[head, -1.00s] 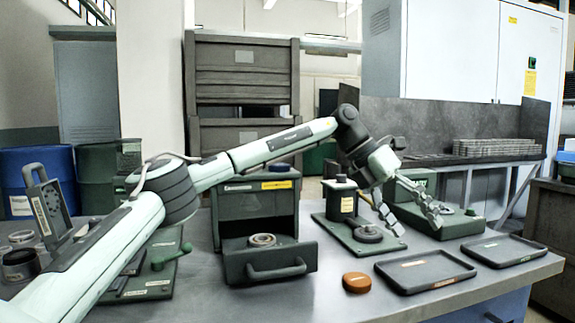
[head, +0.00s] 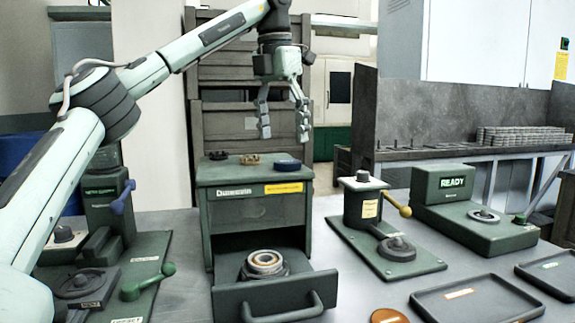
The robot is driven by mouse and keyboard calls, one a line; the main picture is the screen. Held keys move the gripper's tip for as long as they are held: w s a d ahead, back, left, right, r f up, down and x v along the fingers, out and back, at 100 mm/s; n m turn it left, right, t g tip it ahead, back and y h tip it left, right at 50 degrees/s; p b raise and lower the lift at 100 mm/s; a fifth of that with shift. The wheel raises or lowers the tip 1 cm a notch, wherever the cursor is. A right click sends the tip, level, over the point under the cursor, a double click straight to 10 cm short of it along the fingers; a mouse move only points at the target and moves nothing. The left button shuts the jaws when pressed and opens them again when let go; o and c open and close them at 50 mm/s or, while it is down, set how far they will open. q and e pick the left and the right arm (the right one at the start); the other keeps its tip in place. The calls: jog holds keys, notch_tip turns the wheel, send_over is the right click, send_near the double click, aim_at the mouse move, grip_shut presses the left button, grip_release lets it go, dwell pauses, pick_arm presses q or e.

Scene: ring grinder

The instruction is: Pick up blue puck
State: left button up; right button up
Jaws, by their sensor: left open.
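The blue puck (head: 288,165) is a dark blue disc lying on the top right of the green drawer cabinet (head: 255,212). My left gripper (head: 285,138) is open and empty, with its fingers pointing down. In the picture its fingertips appear just above the blue puck, with a small gap. I cannot tell the exact depth between them. My right gripper is not in view.
On the cabinet top, a brass-coloured piece (head: 250,159) and a dark piece (head: 218,155) lie left of the puck. The open drawer (head: 275,295) holds rings (head: 264,262). A knobbed press (head: 365,205), a READY device (head: 470,210) and a tray (head: 478,303) stand to the right.

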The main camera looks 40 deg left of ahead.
aim_at(287, 161)
pick_arm(q)
jog(key=f, duration=0.5)
jog(key=shift+w+d, duration=0.2)
jog(key=shift+w, duration=0.15)
jog(key=shift+r, duration=0.1)
jog(key=c, duration=1.3)
